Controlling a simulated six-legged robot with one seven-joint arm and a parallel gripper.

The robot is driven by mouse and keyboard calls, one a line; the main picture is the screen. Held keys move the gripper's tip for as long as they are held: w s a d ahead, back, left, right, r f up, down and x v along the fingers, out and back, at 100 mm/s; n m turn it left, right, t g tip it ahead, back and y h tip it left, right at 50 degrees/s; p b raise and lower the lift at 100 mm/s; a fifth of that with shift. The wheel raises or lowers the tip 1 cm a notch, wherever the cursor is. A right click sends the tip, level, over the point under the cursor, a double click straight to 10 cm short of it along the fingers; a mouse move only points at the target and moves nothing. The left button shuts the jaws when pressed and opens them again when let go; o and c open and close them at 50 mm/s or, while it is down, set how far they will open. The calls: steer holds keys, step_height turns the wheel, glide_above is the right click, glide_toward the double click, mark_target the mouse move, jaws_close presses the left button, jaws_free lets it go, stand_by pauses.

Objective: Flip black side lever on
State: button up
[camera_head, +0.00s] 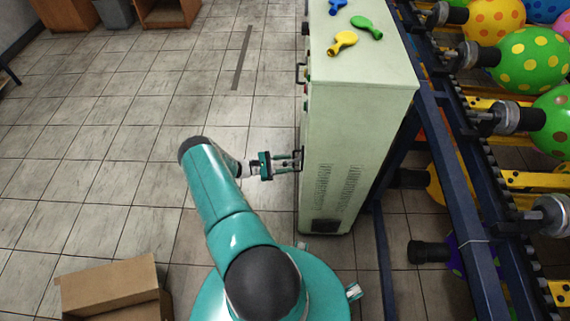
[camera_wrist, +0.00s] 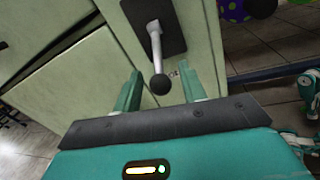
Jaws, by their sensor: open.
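The side lever (camera_wrist: 156,55) shows in the wrist view on the cabinet's pale green side. It has a black mounting plate, a grey metal shaft and a black ball knob (camera_wrist: 160,84), and it points down toward my gripper. My gripper (camera_wrist: 163,88) is open, with one teal finger on each side of the knob. I cannot tell whether either finger touches it. In the head view my gripper (camera_head: 296,161) is at the left side of the pale green cabinet (camera_head: 355,130). The lever itself is not clear there.
Several flat balloons, one yellow (camera_head: 342,43), lie on the cabinet top. A dark blue rack (camera_head: 440,130) with printed balloons (camera_head: 508,62) stands close on the right. An open cardboard box (camera_head: 110,290) sits on the floor at lower left. The tiled floor left of the cabinet is clear.

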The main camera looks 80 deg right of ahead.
mark_target(285, 162)
jaws_close()
steer(key=shift+r, duration=0.1)
steer(key=shift+w+a+r+m+t+y, duration=0.15)
steer(key=shift+w+r+t+y, duration=0.15)
steer(key=shift+r+t, duration=0.25)
steer(key=shift+w+d+r+m+t+y, duration=0.1)
steer(key=shift+w+r+m+t+y, duration=0.15)
steer(key=shift+t, duration=0.5)
step_height(285, 162, up, 5)
steer(key=t+y, duration=0.1)
steer(key=t, duration=0.2)
steer(key=t+y, duration=0.1)
steer(key=t, duration=0.2)
steer(key=shift+f+m+t, duration=0.1)
steer(key=shift+m+t, duration=0.3)
steer(key=shift+s+r+t+y, duration=0.3)
steer(key=shift+r+t, duration=0.2)
steer(key=shift+t, duration=0.35)
steer(key=shift+s+r+t+y, duration=0.25)
steer(key=shift+r+t, duration=0.2)
steer(key=shift+t, duration=0.4)
